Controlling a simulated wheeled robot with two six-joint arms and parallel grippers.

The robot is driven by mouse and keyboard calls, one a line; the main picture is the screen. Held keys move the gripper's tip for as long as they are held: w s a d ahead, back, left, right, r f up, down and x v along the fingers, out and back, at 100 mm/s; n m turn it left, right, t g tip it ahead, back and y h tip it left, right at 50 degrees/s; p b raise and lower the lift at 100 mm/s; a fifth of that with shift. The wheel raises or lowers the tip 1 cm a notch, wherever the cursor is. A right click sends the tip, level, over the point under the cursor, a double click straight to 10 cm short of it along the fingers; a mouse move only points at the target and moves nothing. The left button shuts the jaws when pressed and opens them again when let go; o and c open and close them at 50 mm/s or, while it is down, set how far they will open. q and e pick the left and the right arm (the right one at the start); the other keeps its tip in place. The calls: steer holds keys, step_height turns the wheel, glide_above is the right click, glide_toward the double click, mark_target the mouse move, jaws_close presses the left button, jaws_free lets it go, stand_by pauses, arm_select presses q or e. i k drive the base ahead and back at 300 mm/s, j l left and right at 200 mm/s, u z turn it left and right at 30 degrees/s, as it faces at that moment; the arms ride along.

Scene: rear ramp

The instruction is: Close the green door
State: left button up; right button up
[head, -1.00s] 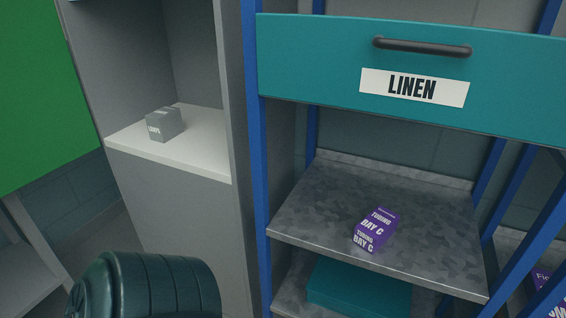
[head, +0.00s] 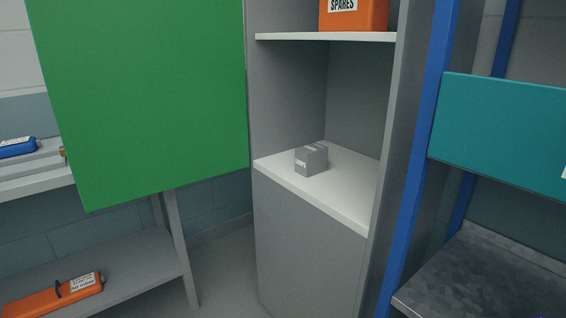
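The green door (head: 145,95) stands wide open on the left side of the grey cabinet (head: 308,245). Its right edge meets the cabinet's left front edge, and the panel reaches out to the left. The cabinet's inside is exposed. A small grey box (head: 311,159) sits on its white lower shelf (head: 345,190), and an orange bin (head: 353,14) labelled SPARES stands on the upper shelf. Neither of my grippers shows in the head view.
Behind and below the door is a grey shelf unit (head: 120,262) with an orange case (head: 55,294) low down and a blue item (head: 17,147) higher up. At right stands a blue-framed rack (head: 416,160) with a teal drawer front (head: 500,135). Floor shows between shelf unit and cabinet.

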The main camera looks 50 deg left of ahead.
mark_target(147, 98)
steer(key=j+u, duration=0.7)
steer(key=u, duration=0.15)
steer(key=i, duration=0.05)
